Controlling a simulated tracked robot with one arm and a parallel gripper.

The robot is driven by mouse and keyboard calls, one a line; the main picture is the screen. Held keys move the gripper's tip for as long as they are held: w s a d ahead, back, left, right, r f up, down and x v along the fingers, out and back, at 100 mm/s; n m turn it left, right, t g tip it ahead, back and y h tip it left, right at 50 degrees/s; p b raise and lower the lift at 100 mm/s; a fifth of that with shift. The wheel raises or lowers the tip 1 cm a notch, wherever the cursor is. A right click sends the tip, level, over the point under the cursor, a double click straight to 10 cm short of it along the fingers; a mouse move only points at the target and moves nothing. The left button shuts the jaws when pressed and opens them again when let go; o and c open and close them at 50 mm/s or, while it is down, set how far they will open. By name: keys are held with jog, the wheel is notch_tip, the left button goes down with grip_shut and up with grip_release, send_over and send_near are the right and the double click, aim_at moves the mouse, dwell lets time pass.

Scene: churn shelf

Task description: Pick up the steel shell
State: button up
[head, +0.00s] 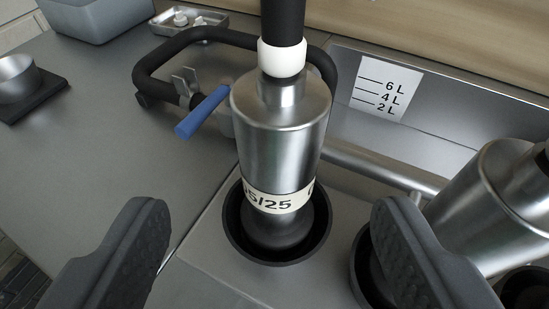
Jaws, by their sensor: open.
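A steel shell (280,140) stands upright in a round dark cup (232,232) in the shelf, in the middle of the head view. It has a shoulder, a narrow neck with a white collar (282,57) and a black hose above. A cream label band with "5/25" runs round its lower part. A second steel shell (490,210) leans tilted at the right edge, partly cut off. My gripper (268,222) is open and empty. Its two dark padded fingers are at the lower left and lower right, apart from the middle shell, with the shell's lower part between them in the picture.
A black tube handle with a blue lever (203,112) is just left of and behind the shell. A steel rail (375,167) runs behind to the right, below a litre scale plate (386,87). A scale with a steel cup (17,78), a grey bin (98,18) and a small tray (186,22) stand farther left.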

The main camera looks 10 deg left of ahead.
aim_at(280, 162)
jog(key=shift+b+x, duration=0.55)
jog(key=shift+x, duration=3.35)
jog(key=shift+w+d+r, duration=0.1)
jog(key=shift+d+r, duration=0.05)
jog(key=shift+d, duration=0.05)
jog(key=c, duration=1.3)
